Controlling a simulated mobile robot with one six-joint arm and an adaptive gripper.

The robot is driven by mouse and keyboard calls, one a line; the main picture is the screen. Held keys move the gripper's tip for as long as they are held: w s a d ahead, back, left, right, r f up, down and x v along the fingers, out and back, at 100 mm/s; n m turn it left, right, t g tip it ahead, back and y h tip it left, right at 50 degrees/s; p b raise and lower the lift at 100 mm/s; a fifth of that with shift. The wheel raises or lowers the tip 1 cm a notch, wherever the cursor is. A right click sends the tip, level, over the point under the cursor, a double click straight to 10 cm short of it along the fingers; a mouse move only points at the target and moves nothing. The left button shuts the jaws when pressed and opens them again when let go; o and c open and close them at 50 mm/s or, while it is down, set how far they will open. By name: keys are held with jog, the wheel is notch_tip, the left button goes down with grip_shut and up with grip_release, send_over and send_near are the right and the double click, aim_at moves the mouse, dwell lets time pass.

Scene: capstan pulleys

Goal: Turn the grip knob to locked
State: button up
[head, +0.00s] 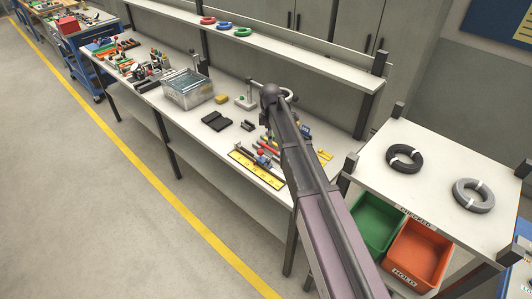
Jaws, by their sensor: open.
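I cannot pick out the grip knob in the head view. A yellow strip board (257,170) lies at the front edge of the long white workbench (222,138), with small red, blue and dark parts beside it, too small to tell apart. My arm reaches in from the lower right and crosses over the right part of the bench. Its dark far joint is above the back of the bench. I cannot make out my gripper, and the arm hides part of the bench behind it.
A clear bin (188,88) and a black tray (216,121) stand on the bench. A shelf (275,47) with coloured rings runs above. At right, a white table (430,190) carries two cable coils, above a green bin (375,220) and an orange bin (418,252). Floor at left is clear.

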aim_at(268, 160)
jog(key=shift+w+a, duration=0.3)
jog(key=shift+w, duration=0.2)
jog(key=shift+s+r, duration=0.1)
jog(key=shift+r, duration=0.05)
jog(key=shift+f, duration=0.3)
notch_tip(268, 160, down, 13)
jog(key=b, duration=1.3)
jog(key=shift+f+b, duration=0.1)
jog(key=shift+b, duration=0.25)
grip_shut()
